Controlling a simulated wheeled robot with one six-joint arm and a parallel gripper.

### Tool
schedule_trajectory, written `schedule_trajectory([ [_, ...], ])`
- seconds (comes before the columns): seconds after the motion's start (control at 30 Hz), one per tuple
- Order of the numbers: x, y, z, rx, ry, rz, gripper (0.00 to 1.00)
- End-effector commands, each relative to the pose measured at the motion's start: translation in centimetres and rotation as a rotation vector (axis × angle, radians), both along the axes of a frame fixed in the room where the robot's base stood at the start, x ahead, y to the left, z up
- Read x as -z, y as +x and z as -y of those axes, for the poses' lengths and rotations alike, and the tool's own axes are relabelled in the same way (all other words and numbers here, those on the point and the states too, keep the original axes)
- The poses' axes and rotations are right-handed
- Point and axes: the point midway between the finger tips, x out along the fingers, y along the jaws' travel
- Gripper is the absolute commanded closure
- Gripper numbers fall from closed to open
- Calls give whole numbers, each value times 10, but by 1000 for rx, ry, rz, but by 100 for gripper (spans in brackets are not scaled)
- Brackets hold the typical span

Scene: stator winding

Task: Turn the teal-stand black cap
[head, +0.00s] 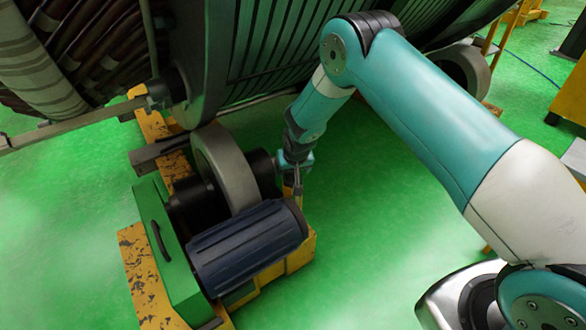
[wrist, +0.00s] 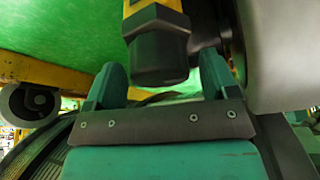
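A black cap (wrist: 157,57) hangs below a yellow part in the wrist view. It sits between the two teal fingers of my gripper (wrist: 160,75). The fingers are spread apart, with a visible gap on each side of the cap; I cannot tell whether either one touches it. In the head view my gripper (head: 297,182) points down just behind the dark blue motor (head: 248,245), near its right end. The cap cannot be made out there. A teal-green panel (head: 172,262) with a black handle stands left of the motor.
A grey roller wheel (head: 226,165) stands close to the left of my gripper and fills the right of the wrist view. A worn yellow frame (head: 145,285) carries the motor. The large ribbed stator (head: 290,40) looms above. Green floor to the right is open.

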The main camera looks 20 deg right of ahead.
Motion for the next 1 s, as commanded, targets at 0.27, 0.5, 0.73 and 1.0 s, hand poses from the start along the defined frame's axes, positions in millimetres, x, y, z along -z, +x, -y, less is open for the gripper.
schedule_trajectory([
  [0.27,-10,-4,-1,-1,1,-2,20],
  [0.5,-61,-24,-1,-1,1,1,20],
  [0.73,-115,-46,-2,0,1,1,20],
  [1.0,-154,-63,-2,-1,0,0,20],
])
